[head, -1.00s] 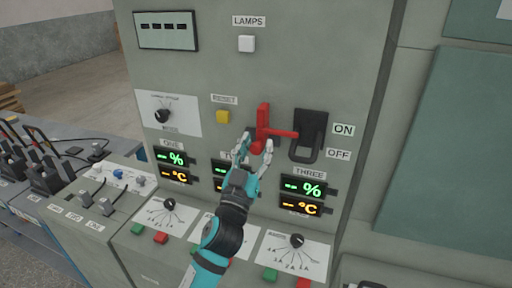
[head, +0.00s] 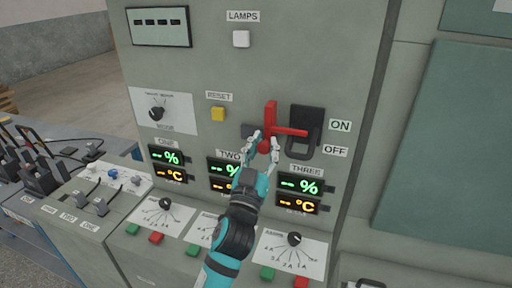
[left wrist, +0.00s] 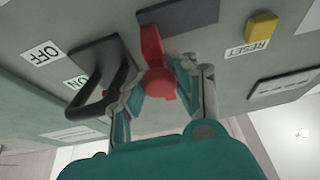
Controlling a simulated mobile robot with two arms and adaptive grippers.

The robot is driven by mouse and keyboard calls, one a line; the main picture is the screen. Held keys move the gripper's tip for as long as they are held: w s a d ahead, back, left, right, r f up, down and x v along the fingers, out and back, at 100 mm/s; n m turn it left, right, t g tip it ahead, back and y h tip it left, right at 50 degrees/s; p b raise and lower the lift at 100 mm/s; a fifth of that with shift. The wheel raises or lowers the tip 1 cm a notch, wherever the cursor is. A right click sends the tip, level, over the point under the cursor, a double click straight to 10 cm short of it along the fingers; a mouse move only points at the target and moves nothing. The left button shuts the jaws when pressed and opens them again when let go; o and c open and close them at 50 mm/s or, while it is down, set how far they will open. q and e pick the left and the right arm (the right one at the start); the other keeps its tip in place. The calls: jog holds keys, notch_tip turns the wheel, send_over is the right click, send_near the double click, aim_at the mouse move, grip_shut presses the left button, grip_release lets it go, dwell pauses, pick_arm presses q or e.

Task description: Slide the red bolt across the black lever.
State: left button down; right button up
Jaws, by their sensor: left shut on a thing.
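The red bolt (head: 270,116) is on the grey panel, with an upright red part and a red rod (head: 291,132) pointing right. In the head view the rod's end overlaps the black lever (head: 303,150), which hangs as a loop from its black plate (head: 306,117). My left gripper (head: 265,141) is shut on the lower part of the bolt. In the left wrist view the red bolt (left wrist: 153,50) stands between the two fingers (left wrist: 162,88), with the black lever (left wrist: 88,108) left of them. The rod is hard to make out there. My right gripper is not in view.
A yellow reset button (head: 218,114) is left of the bolt. Digital displays (head: 300,195) sit below the lever, with knobs (head: 294,239) and coloured buttons lower down. A bench with several black levers (head: 40,170) stands at left.

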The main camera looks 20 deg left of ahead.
pick_arm(q)
jog(key=shift+d+f, duration=0.1)
jog(key=shift+f, duration=0.2)
jog(key=c, duration=1.5)
grip_release()
jog(key=o, duration=0.5)
jog(key=shift+s+d+r, duration=0.15)
jog(key=shift+s+r, duration=0.05)
jog(key=shift+s, duration=0.05)
jog(key=shift+w, duration=0.1)
